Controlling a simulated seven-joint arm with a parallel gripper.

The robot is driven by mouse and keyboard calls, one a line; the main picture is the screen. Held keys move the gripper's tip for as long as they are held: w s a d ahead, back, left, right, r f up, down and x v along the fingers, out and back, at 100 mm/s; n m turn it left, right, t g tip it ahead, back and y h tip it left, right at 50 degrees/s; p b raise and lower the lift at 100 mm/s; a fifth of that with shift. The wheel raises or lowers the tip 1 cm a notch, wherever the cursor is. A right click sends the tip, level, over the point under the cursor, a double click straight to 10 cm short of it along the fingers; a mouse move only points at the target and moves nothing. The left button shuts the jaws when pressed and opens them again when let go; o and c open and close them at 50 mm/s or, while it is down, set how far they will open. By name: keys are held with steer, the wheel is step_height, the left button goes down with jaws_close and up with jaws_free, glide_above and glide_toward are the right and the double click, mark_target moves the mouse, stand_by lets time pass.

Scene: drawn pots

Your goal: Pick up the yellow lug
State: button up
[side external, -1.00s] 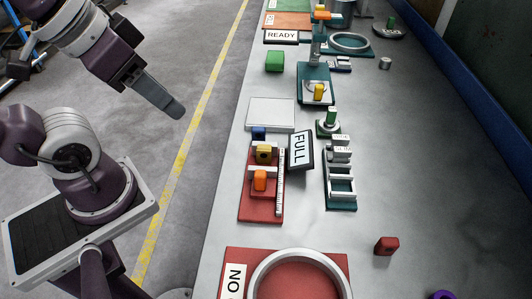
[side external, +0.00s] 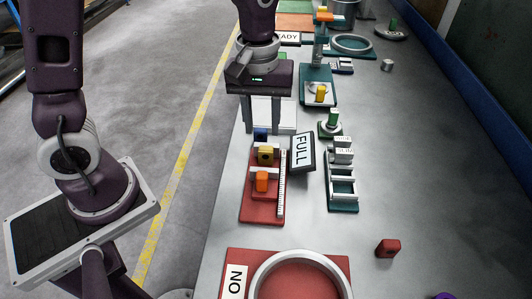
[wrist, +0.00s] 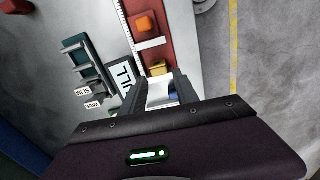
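A yellow lug (side external: 266,153), blocky with a dark mark on its face, sits at the upper part of a red board (side external: 262,214). It also shows in the wrist view (wrist: 158,68), just beyond my fingertips. My gripper (side external: 270,130) is open and points down over the pale plate, behind the yellow lug in the side view. In the wrist view my gripper (wrist: 148,84) has its fingers wide apart, with nothing held between them.
A blue block (side external: 260,134) is close by the yellow lug, and an orange block (side external: 261,181) is on the same board. A tilted FULL sign (side external: 302,152) stands right beside it. A teal rack (side external: 342,185) and red block (side external: 387,248) are farther right, with bare table around.

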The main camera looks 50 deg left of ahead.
mark_target(266, 149)
steer(key=shift+n, duration=0.3)
steer(key=f, duration=0.5)
steer(key=w+f, duration=0.1)
steer(key=f, duration=0.2)
steer(key=shift+f, duration=0.35)
jaws_close()
